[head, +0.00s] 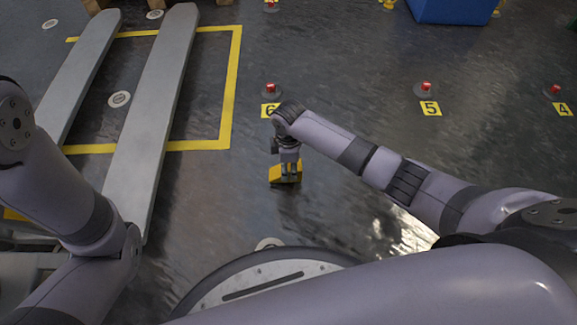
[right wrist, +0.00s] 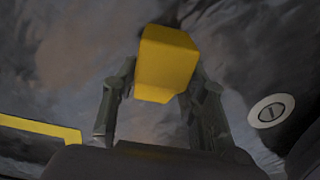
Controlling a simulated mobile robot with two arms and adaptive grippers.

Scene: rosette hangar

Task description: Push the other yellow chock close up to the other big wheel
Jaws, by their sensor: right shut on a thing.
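A yellow chock (head: 285,174) is on the dark floor in front of my base in the head view. My right gripper (head: 290,174) reaches down to it and is shut on it. In the right wrist view the chock (right wrist: 167,64) is between the two fingers of the right gripper (right wrist: 160,95). I cannot tell whether the chock touches the floor. My left arm shows at the left of the head view, but its gripper is out of view. No big wheel is in view.
Two long grey forks (head: 150,125) lie at the left by a yellow floor line (head: 229,90). Red-topped floor markers stand by number plates 6, 5 (head: 430,108) and 4 (head: 562,109). A blue bin (head: 452,10) is at the far back. Floor right of the forks is mostly open.

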